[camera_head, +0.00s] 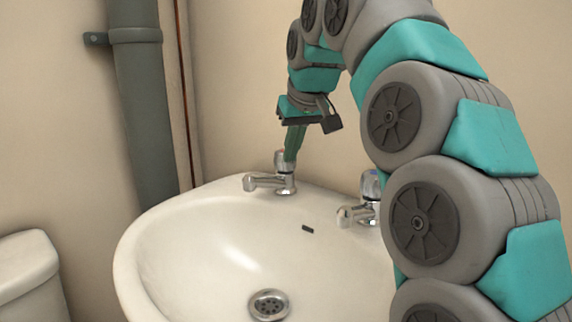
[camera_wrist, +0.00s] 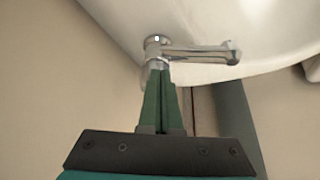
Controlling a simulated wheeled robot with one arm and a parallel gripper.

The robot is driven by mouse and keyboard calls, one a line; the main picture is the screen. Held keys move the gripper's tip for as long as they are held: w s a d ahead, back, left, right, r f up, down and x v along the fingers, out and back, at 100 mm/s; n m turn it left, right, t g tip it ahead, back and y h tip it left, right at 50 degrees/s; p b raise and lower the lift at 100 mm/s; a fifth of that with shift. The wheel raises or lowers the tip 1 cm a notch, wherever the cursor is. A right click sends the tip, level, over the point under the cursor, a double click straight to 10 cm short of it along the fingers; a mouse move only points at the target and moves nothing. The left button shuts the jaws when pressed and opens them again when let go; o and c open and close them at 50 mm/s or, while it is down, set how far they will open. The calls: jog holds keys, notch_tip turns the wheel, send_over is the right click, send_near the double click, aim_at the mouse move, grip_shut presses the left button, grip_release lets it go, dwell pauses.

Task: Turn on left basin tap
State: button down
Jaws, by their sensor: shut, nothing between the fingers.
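The left basin tap (camera_head: 272,178) is chrome and stands at the back left of the white basin (camera_head: 150,235), its spout pointing left in the head view. In the wrist view the tap (camera_wrist: 200,54) is at the top centre, with its spout pointing right. My gripper (camera_head: 291,158) is shut and empty, pointing down, with its green fingertips at the tap's head. In the wrist view the gripper tips (camera_wrist: 159,68) overlap the side of the tap head. I cannot tell whether they touch it. The fingers hide part of the tap head.
A second chrome tap (camera_head: 362,206) stands to the right, partly hidden behind my arm. The basin has a drain (camera_head: 268,304) and an overflow slot (camera_head: 308,228). A grey pipe (camera_head: 145,110) runs down the wall at left. A white cistern (camera_head: 27,266) is at lower left.

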jog(key=shift+w+d+r+p, duration=0.1)
jog(key=shift+w+d+p, duration=0.1)
jog(key=shift+d+p, duration=0.35)
jog(key=shift+w+d, duration=0.25)
jog(key=shift+d, duration=0.1)
dwell(0.5)
jog(key=r+p, duration=0.1)
jog(key=r, duration=0.1)
jog(key=r+p, duration=0.1)
jog(key=r, duration=0.1)
jog(key=r+p, duration=0.1)
jog(key=r, duration=0.1)
jog(key=shift+s+d, duration=0.25)
jog(key=shift+s, duration=0.05)
dwell(0.4)
